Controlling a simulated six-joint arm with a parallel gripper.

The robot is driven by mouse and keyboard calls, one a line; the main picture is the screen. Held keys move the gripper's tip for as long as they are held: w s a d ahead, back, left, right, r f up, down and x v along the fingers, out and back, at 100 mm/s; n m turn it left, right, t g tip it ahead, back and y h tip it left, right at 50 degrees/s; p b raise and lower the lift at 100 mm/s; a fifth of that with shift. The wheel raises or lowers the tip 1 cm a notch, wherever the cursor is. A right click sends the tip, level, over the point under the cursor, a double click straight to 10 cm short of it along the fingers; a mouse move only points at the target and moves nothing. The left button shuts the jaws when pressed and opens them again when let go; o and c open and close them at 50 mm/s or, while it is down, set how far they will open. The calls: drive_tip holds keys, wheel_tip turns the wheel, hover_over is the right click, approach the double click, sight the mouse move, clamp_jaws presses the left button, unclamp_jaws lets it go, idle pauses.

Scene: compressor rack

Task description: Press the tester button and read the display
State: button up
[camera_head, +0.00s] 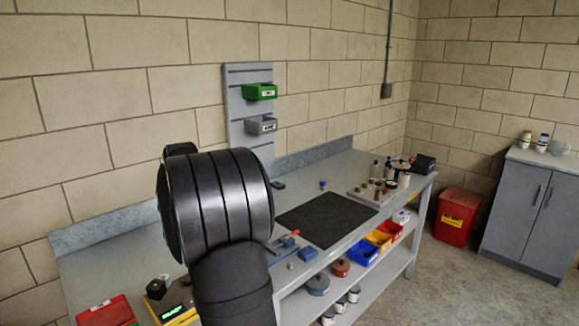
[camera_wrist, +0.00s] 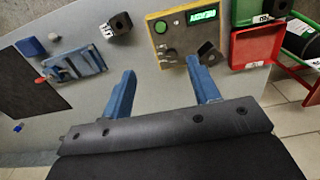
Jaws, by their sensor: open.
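The tester is a yellow-edged box on the bench. It shows in the wrist view (camera_wrist: 161,42) at the top middle and in the head view (camera_head: 180,318) at the bottom left, partly cut off. Its round green button (camera_wrist: 162,28) sits at its upper left corner. Its lit green display (camera_wrist: 201,17) is beside the button; the characters are too small to read surely. My gripper (camera_wrist: 161,67) is open and empty, its two blue fingers apart and pointing toward the tester's lower edge. No contact with the button shows. The fingers are not visible in the head view.
A black block (camera_wrist: 209,53) is at the tester's lower right corner, and another (camera_wrist: 119,24) stands to its left. A red bin (camera_wrist: 254,47) is to the right. A blue fixture (camera_wrist: 73,66) and dark mat (camera_wrist: 28,85) lie left. Bare bench lies between the fingers.

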clamp_jaws()
idle(1.3)
